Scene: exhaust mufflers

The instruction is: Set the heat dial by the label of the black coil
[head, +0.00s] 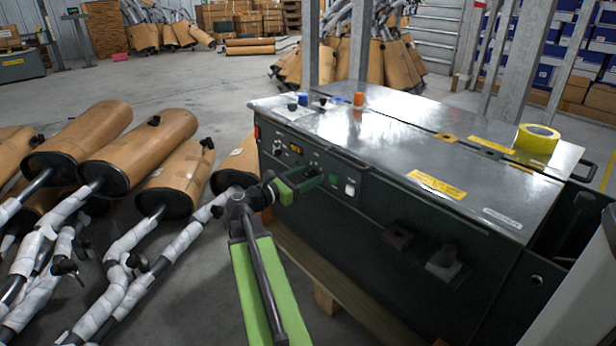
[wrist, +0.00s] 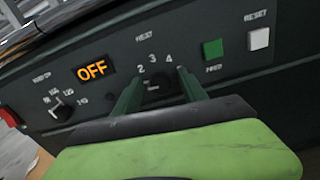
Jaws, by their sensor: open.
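The heat dial (wrist: 156,86) is a small dark knob on the machine's front panel, under the numbers 2, 3 and 4. My gripper (wrist: 158,92) is open, with one green finger on each side of the dial; I cannot tell whether they touch it. The dial's pointer is mostly hidden. In the head view my gripper (head: 312,176) is at the panel and covers the dial. Small dark items (head: 292,106) stand on the machine's far left top corner; I cannot tell if one is the black coil, and no label on them is readable.
An orange display (wrist: 94,70) reads OFF. Left of it are a second dial (wrist: 60,112) and a red switch (wrist: 9,116); right are a green button (wrist: 212,49) and a white reset button (wrist: 259,38). Yellow tape (head: 538,140) lies on top. Mufflers (head: 145,150) crowd the left floor.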

